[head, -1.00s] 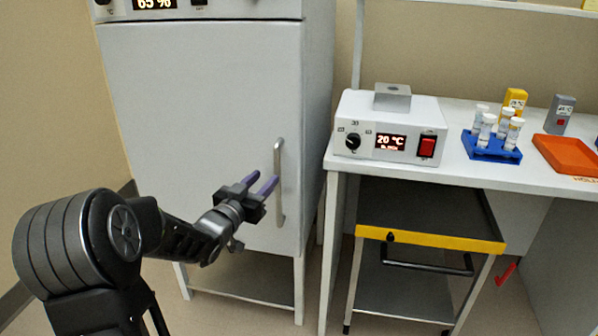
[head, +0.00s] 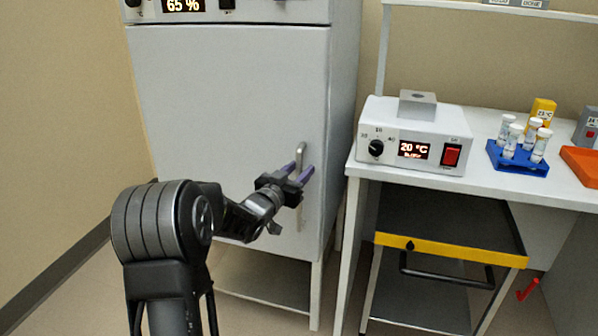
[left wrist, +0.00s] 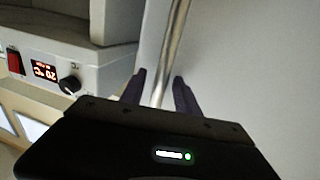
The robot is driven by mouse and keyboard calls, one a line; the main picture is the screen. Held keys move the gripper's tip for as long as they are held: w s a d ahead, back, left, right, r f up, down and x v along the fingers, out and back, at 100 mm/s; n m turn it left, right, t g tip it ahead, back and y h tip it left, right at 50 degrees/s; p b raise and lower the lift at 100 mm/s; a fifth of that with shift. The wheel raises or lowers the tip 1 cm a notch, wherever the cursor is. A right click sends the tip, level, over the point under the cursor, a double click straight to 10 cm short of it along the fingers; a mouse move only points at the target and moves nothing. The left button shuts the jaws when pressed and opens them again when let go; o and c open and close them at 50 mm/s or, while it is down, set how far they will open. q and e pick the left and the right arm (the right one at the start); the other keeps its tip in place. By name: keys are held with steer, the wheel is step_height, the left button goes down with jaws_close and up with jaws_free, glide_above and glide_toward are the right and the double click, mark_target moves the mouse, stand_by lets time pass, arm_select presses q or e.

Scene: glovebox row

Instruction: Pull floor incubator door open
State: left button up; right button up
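The floor incubator (head: 230,100) is a pale grey cabinet with a flat door, which looks closed. Its vertical metal bar handle (head: 301,152) is near the door's right edge. My left gripper (head: 303,172) is open at the handle, with its purple fingers on either side of the bar. In the left wrist view the handle (left wrist: 173,50) runs down between the two dark fingertips (left wrist: 158,88), with gaps showing beside it. The handle's part behind the gripper is hidden. My right gripper is not in view.
A bench (head: 480,179) stands right of the incubator, carrying a heater box (head: 415,134), a blue tube rack (head: 517,160) and an orange tray (head: 580,165). Under it is a cart with a yellow front edge (head: 450,248). Floor left of the incubator is clear.

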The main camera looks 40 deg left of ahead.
arm_select(q)
steer(key=shift+c, duration=0.5)
jaws_close()
stand_by(0.9)
